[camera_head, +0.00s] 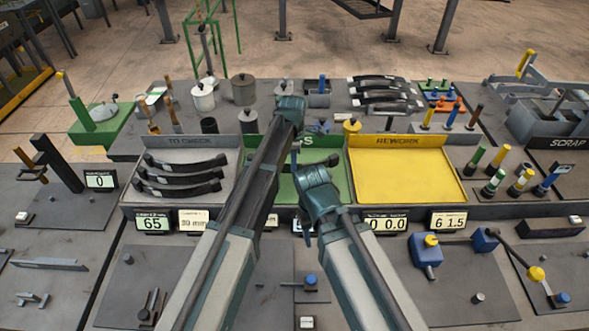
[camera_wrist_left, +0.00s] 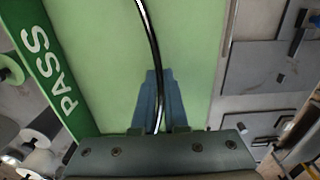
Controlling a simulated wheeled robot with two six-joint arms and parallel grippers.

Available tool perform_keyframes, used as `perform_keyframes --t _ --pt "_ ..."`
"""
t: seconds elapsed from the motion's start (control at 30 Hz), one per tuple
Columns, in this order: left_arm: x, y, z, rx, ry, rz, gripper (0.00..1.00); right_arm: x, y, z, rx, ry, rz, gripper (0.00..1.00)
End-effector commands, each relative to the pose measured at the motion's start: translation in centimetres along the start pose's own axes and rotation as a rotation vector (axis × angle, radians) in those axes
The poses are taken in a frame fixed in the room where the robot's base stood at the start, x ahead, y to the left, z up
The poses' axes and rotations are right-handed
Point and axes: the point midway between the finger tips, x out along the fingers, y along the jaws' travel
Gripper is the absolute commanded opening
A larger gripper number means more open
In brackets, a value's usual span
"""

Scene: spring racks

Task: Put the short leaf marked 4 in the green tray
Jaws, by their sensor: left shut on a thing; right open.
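The green tray (camera_head: 340,182) stands in the middle of the bench, partly hidden by my arms. In the left wrist view, its wall marked PASS (camera_wrist_left: 45,75) and bare floor (camera_wrist_left: 95,60) show. My left gripper (camera_head: 295,150) is over this tray, its fingers (camera_wrist_left: 158,100) shut on a curved black leaf (camera_wrist_left: 153,45) with a bright edge. A dark leaf end (camera_head: 328,161) shows beside the gripper in the head view. I cannot read a number on the leaf, nor tell whether it touches the tray floor. My right gripper (camera_head: 303,228) is open and lower, in front of the tray.
The grey TO CHECK tray (camera_head: 228,150) on the left holds several black leaves (camera_head: 180,177). The yellow REWORK tray (camera_head: 405,177) on the right is empty. More leaves (camera_head: 385,95) are stacked at the back. Displays line the front edge. Weights and coloured-handled tools stand around.

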Motion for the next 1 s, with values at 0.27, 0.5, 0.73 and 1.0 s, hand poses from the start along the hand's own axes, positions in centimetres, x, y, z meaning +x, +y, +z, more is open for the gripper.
perform_keyframes --t 0.27,0.5,0.73,1.0 --pt "0.2 1.7 0.5 0.000 0.000 0.000 0.00 0.2 0.0 0.0 0.000 0.000 0.000 0.50" --pt "3.5 1.2 0.3 0.000 0.000 0.000 0.00 3.5 -0.3 -0.2 0.000 0.000 0.000 0.50" --pt "3.6 1.2 0.3 0.000 0.000 0.000 0.00 3.6 -0.3 -0.2 0.001 0.000 0.000 0.50" --pt "4.0 1.2 0.3 0.000 0.000 0.000 0.00 4.0 -0.4 -0.2 0.001 0.000 0.000 0.50"
